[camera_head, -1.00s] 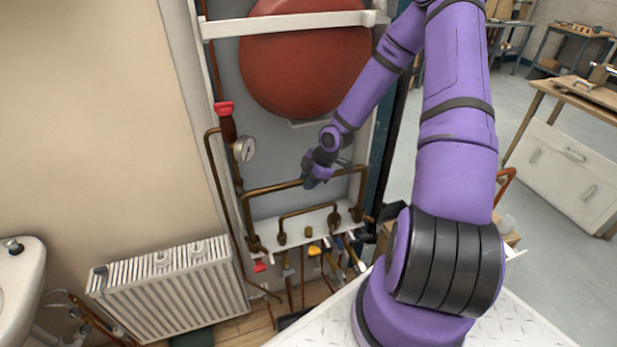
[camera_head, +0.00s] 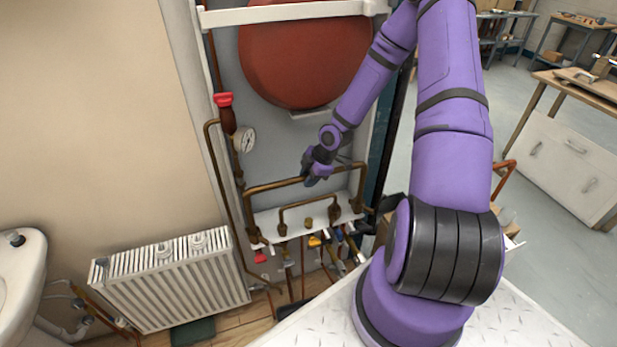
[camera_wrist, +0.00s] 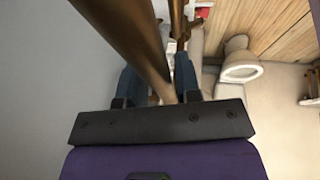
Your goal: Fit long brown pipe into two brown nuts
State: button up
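The long brown pipe (camera_head: 277,186) spans the lower part of the wall panel, with both ends bent downward. Its left leg comes down at the left brown nut (camera_head: 253,236). Its right leg comes down at the right brown nut (camera_head: 360,206). I cannot tell whether either end is seated. My gripper (camera_head: 311,180) is at the right-middle of the pipe's horizontal run. In the wrist view the pipe (camera_wrist: 132,40) passes between the blue fingers of my gripper (camera_wrist: 160,84), which appear closed on it.
A short bent brown pipe (camera_head: 305,203) stands between the nuts on the white shelf (camera_head: 292,221). A pressure gauge (camera_head: 244,139) and a red-handled valve (camera_head: 225,112) are at left. A red tank (camera_head: 305,60) hangs above. A radiator (camera_head: 175,280) is lower left. Several colored valves hang below the shelf.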

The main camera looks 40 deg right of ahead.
jog(key=o, duration=0.3)
jog(key=shift+r, duration=0.1)
jog(key=v, duration=1)
jog(key=shift+r, duration=0.3)
jog(key=shift+s, duration=0.1)
